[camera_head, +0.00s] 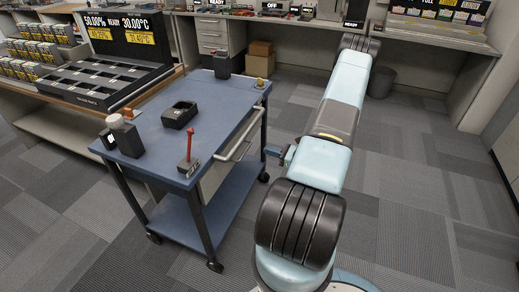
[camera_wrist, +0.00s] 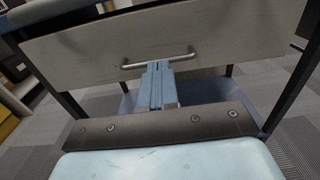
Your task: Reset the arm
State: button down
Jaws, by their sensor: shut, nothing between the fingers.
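My light blue arm reaches forward from the bottom of the head view, bent at the elbow. My gripper (camera_wrist: 157,68) is shut and empty in the wrist view, its two blue fingers pressed together. The fingertips point at the metal handle (camera_wrist: 130,66) on the pale drawer front (camera_wrist: 90,45) of a cart. The tips overlap the handle in this view; I cannot tell whether they touch it. In the head view my gripper (camera_head: 273,151) shows small beside the blue cart (camera_head: 150,125), just right of the drawer handle (camera_head: 240,140).
A charging rack (camera_head: 100,83) stands left. A long counter (camera_head: 430,40) runs behind. Carpet (camera_head: 420,190) is clear at right.

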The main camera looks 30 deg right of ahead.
jog(key=s+a+r+n+g, duration=0.2)
jog(key=a+r+n+g, duration=0.6)
jog(key=r, duration=0.6)
jog(key=s+a+r+n+g, duration=0.1)
jog(key=a+r+n+g, duration=0.5)
jog(key=a+r+n, duration=0.65)
jog(key=s+a+r+n+t+h, duration=0.2)
jog(key=s+a+r+n+h, duration=0.1)
jog(key=s+r, duration=0.6)
jog(key=s+a+r+n+t+h, duration=0.2)
jog(key=s+r+n+h, duration=0.4)
jog(key=s+r, duration=0.4)
jog(key=shift+a+r+t+h, duration=0.35)
jog(key=shift+a+r, duration=0.3)
jog(key=shift+r, duration=0.55)
